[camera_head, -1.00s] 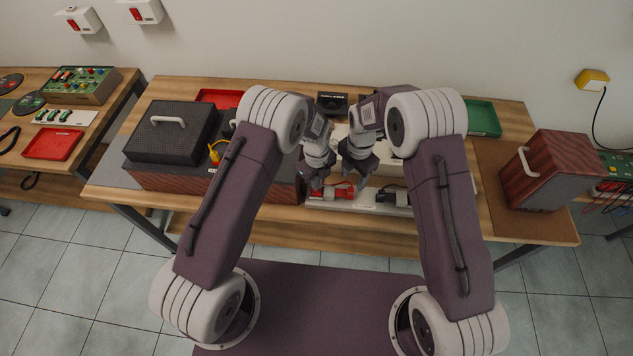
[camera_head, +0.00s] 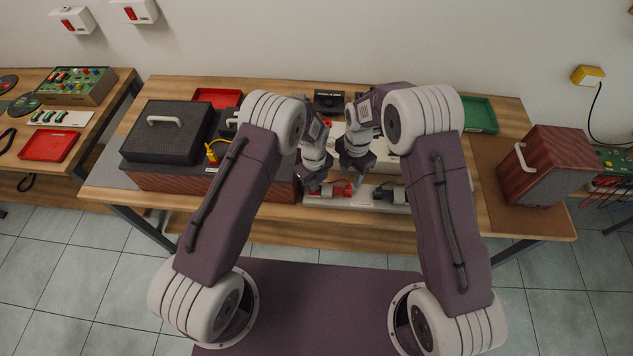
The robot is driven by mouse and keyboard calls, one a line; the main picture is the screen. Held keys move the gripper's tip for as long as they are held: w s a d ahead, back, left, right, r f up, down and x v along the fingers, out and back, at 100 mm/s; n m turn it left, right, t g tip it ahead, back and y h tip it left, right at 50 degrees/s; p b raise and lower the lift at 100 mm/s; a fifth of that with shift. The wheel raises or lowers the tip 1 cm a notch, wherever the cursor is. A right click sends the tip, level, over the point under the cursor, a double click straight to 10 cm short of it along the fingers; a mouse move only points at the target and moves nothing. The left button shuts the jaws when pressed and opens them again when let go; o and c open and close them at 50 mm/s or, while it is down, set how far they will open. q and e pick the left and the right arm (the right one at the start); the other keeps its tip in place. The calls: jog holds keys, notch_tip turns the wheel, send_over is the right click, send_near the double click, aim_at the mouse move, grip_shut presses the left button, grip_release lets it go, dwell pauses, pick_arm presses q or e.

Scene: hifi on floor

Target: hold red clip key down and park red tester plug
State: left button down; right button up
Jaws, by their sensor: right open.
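A red clip part (camera_head: 338,190) sits on a pale strip (camera_head: 370,208) at the table's front edge; a black counterpart (camera_head: 391,194) sits to its right. My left gripper (camera_head: 313,186) points down at the red part's left end; whether its fingers touch it or are open is unclear. My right gripper (camera_head: 357,182) is open, just above and to the right of the red part, with no held object visible. I cannot make out the red tester plug with certainty. My wrists hide much of the area behind the strip.
A wood-sided hifi unit with a dark speaker grille box (camera_head: 168,132) stands left, with a yellow plug (camera_head: 213,153) on it. A red tray (camera_head: 217,98) and green tray (camera_head: 480,115) lie at the back. A wooden speaker box (camera_head: 545,167) stands right.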

jog(key=m, duration=0.2)
jog(key=shift+m, duration=0.4)
jog(key=m, duration=0.3)
jog(key=shift+s+a, duration=0.15)
jog(key=s+m, duration=0.1)
jog(key=m, duration=0.6)
pick_arm(q)
jog(key=shift+f, duration=0.1)
jog(key=shift+s, duration=0.1)
pick_arm(e)
jog(key=m+y, duration=0.5)
jog(key=m, duration=2.7)
send_near(349, 187)
jog(key=shift+h, duration=0.3)
jog(key=x, duration=1)
jog(key=shift+a, duration=0.3)
